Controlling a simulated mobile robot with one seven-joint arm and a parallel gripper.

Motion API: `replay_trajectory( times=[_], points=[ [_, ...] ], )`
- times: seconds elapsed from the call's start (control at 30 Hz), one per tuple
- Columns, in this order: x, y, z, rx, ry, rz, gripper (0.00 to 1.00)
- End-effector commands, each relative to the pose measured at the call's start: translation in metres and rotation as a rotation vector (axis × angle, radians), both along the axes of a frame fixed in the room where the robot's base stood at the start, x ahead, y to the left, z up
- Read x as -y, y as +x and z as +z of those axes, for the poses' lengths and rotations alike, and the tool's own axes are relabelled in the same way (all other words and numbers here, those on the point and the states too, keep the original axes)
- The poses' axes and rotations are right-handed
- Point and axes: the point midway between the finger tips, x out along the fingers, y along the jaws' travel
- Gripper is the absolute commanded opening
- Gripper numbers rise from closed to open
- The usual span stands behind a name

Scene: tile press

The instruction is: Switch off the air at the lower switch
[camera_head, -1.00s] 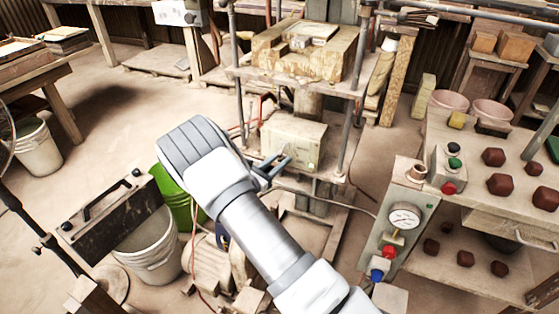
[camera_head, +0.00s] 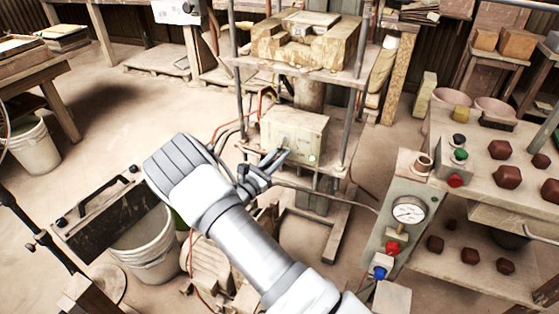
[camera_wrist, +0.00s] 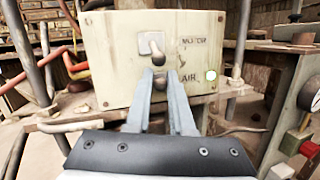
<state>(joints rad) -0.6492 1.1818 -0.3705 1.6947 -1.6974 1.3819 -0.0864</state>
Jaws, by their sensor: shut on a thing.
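The pale switch box (camera_head: 308,132) stands under the press; its front fills the upper middle of the wrist view (camera_wrist: 110,60). The upper switch (camera_wrist: 155,52), beside the MOTOR label, has a light plate and a knob. The lower switch (camera_wrist: 158,86), beside the AIR label, is mostly hidden between my fingers. My gripper (camera_wrist: 160,74) is at the box front with its fingertips around the lower switch, shut on it. In the head view my gripper (camera_head: 278,158) reaches the box's lower front. The lower lever's exact position is hidden.
A panel with a gauge (camera_head: 408,210) stands at the right. A white bucket (camera_head: 150,245) is below left of my arm.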

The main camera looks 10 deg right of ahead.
Motion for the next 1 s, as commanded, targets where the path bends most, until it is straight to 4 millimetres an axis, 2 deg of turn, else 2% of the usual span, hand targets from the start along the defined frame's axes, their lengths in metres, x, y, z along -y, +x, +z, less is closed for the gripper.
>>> replay_trajectory(
  times=[0.03, 0.3, 0.7, 1.0],
  points=[
    [-0.001, -0.001, -0.012, 0.031, -0.029, 0.001, 0.00],
    [-0.001, -0.001, -0.021, 0.229, -0.172, 0.000, 0.00],
    [0.000, 0.001, -0.028, 0.458, -0.335, -0.001, 0.00],
    [0.002, 0.002, -0.028, 0.533, -0.388, -0.002, 0.00]
  ],
)
